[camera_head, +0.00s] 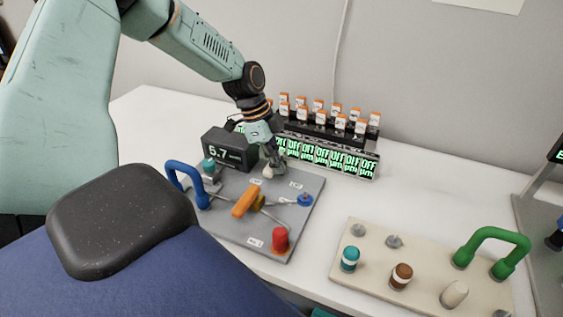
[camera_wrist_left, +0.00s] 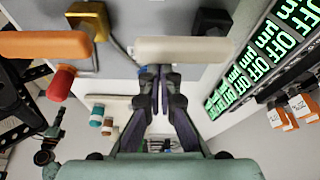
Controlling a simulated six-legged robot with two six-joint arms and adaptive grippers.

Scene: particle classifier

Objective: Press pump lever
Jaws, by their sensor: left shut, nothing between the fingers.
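A grey board (camera_head: 222,222) on the white table carries the pump parts. A cream bar-shaped lever (camera_wrist_left: 185,50) lies across the top of the left wrist view; only its pale end (camera_head: 268,172) shows in the head view. My left gripper (camera_head: 277,168) is over the board's far part. In the wrist view its closed fingertips (camera_wrist_left: 163,72) are right at the cream lever; I cannot tell whether they touch it. The gripper is shut and empty. An orange lever (camera_head: 245,200) sits mid-board, also in the wrist view (camera_wrist_left: 45,45). No label reads clearly as pump.
A red knob (camera_head: 280,238), blue knob (camera_head: 305,200) and blue handle (camera_head: 187,180) stand on the board. A black display (camera_head: 228,148) reads 6.7. Green "OFF" displays (camera_head: 322,155) stand behind. A beige tray (camera_head: 420,272) with vials and a green handle (camera_head: 500,236) is at right.

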